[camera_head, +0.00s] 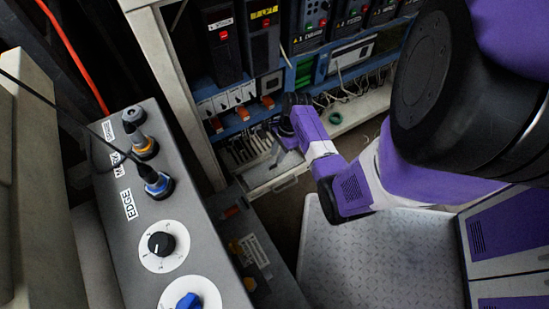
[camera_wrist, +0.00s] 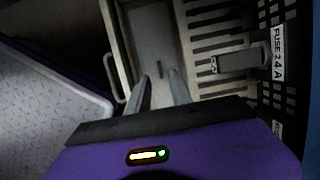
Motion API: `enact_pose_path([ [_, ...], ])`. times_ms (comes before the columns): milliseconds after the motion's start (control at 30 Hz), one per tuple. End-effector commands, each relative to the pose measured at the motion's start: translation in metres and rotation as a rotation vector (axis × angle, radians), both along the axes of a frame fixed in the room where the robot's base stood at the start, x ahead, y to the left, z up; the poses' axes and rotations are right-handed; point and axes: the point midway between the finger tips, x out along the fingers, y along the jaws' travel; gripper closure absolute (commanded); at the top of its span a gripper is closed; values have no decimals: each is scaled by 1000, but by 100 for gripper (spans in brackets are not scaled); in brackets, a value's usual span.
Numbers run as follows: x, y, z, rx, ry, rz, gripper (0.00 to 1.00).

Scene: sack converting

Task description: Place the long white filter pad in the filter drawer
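My gripper (camera_wrist: 158,80) points down into an open, pale drawer (camera_wrist: 111,28) in the wrist view. Its two fingers are apart, with no clearly held object between them. A flat, pale grey-white surface (camera_wrist: 148,30) with a dark slot lies inside the drawer, beyond the fingertips. I cannot tell whether it is the white filter pad or the drawer floor. In the head view the drawer (camera_head: 272,187) shows low in the cabinet, with a handle on its front. My purple wrist hides part of it, and the fingertips are not clear there. No other filter pad is plain to see.
A slatted rack and a block labelled FUSE (camera_wrist: 237,60) stand close right of the fingers. Drive modules (camera_head: 222,45) and wiring fill the cabinet above. A control console (camera_head: 130,190) stands at left. A checker-plate platform (camera_head: 380,260) lies below my arm.

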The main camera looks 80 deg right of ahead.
Motion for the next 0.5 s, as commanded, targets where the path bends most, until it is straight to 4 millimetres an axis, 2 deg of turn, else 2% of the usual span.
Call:
enact_pose_path([
  [33,-1,-2,16,-2,-1,0,74],
  [200,-8,-7,43,-1,-1,3,74],
  [333,-11,-9,56,0,0,3,74],
  [500,-13,-11,61,1,0,1,74],
])
